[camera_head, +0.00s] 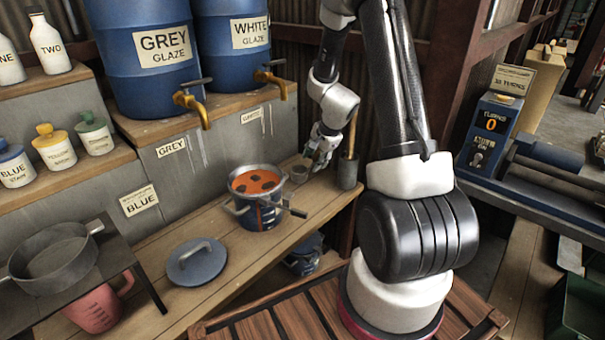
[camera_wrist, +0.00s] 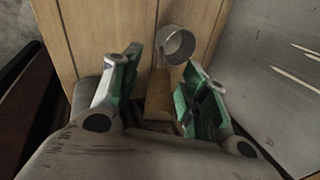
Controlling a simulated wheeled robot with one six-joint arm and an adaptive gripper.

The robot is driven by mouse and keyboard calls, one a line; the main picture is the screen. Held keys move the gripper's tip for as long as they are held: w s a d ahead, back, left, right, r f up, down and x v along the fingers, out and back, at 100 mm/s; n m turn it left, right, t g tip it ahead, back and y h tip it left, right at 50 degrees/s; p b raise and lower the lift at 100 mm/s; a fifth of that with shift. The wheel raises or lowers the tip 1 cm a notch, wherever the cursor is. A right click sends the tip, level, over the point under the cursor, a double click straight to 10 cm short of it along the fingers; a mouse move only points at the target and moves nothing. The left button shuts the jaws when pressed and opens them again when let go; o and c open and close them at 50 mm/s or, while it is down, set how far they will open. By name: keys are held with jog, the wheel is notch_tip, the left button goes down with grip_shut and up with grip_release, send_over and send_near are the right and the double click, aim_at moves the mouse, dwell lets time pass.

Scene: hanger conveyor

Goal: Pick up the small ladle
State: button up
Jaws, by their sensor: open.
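The small ladle shows in the wrist view, with a round grey metal cup (camera_wrist: 180,45) and a wooden handle (camera_wrist: 159,97). It lies on the wooden bench. My gripper (camera_wrist: 163,78) is open, with one green-padded finger on each side of the handle; the cup lies beyond the fingertips. I cannot tell whether either finger touches the handle. In the head view my gripper (camera_head: 320,160) is low over the bench near the back, just right of the small ladle's cup (camera_head: 300,174). The handle is mostly hidden there by the gripper.
An orange-filled pot (camera_head: 240,214) stands left of my gripper. A grey cylinder (camera_head: 347,173) with an upright wooden handle stands close on the right. A lid (camera_head: 196,262) lies at the bench's front. Blue glaze barrels (camera_head: 145,57) with brass taps are above.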

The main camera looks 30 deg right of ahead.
grip_shut()
